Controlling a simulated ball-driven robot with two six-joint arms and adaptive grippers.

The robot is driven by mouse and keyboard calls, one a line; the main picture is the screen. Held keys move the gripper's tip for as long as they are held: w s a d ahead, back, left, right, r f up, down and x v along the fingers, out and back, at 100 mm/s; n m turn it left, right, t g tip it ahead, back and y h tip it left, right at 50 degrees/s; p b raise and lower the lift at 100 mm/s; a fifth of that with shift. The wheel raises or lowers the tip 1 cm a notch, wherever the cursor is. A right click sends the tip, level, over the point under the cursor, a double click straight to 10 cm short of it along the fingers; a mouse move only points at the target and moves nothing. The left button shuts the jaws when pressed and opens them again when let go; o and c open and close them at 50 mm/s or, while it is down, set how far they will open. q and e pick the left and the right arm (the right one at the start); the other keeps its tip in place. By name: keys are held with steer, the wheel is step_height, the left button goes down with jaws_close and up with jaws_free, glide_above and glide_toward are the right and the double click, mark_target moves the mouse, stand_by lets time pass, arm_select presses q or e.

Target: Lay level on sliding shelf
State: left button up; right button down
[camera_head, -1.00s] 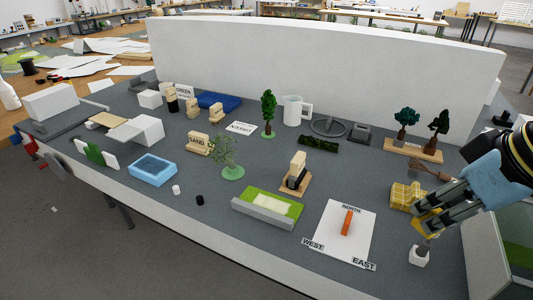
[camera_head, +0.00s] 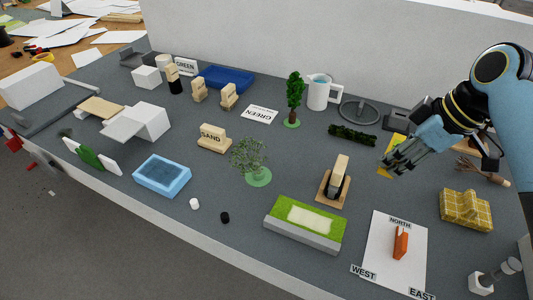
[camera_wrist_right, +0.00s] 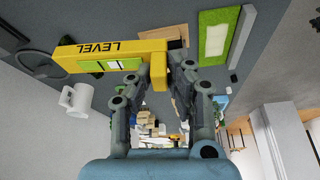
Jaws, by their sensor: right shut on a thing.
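The yellow level (camera_wrist_right: 110,55), marked LEVEL and with a green vial window, crosses the right wrist view. My right gripper (camera_wrist_right: 165,75) is shut on it near one end. In the head view the right gripper (camera_head: 392,160) is raised over the right part of the table, and only small yellow bits of the level (camera_head: 384,171) show around its fingers. A pale flat slab (camera_head: 122,127) juts from a white block (camera_head: 151,121) at the left, beside a wooden board (camera_head: 101,107); I cannot tell which is the sliding shelf. My left gripper is not in view.
A white mug (camera_head: 318,93), model trees (camera_head: 295,92), a SAND block (camera_head: 213,141) and a blue basin (camera_head: 161,176) stand between gripper and left end. A yellow checked block (camera_head: 466,209) and compass sheet (camera_head: 385,240) lie below. A tall pale wall (camera_head: 300,45) runs behind.

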steer(key=shift+w+d+r+n+g+p, duration=0.1)
steer(key=shift+w+r+n+g+p, duration=0.05)
steer(key=shift+w+n+p, duration=0.35)
steer(key=shift+w+d+r+n+g+p, duration=0.15)
steer(key=shift+w+n+p, duration=0.25)
steer(key=shift+w, duration=0.3)
steer(key=shift+w+f, duration=0.1)
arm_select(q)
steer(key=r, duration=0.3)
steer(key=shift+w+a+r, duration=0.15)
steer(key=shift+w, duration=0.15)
arm_select(e)
steer(key=shift+a+f, duration=0.1)
steer(key=shift+f, duration=0.05)
steer(key=p, duration=0.4)
glide_toward(346, 233)
steer(key=shift+w+a, duration=0.4)
steer(key=shift+a, duration=0.25)
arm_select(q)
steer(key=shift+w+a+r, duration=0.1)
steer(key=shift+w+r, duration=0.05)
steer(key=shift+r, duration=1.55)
arm_select(e)
steer(key=shift+f, duration=2.15)
arm_select(q)
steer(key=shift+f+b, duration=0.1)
steer(key=shift+b, duration=0.2)
arm_select(e)
steer(key=shift+f, duration=0.1)
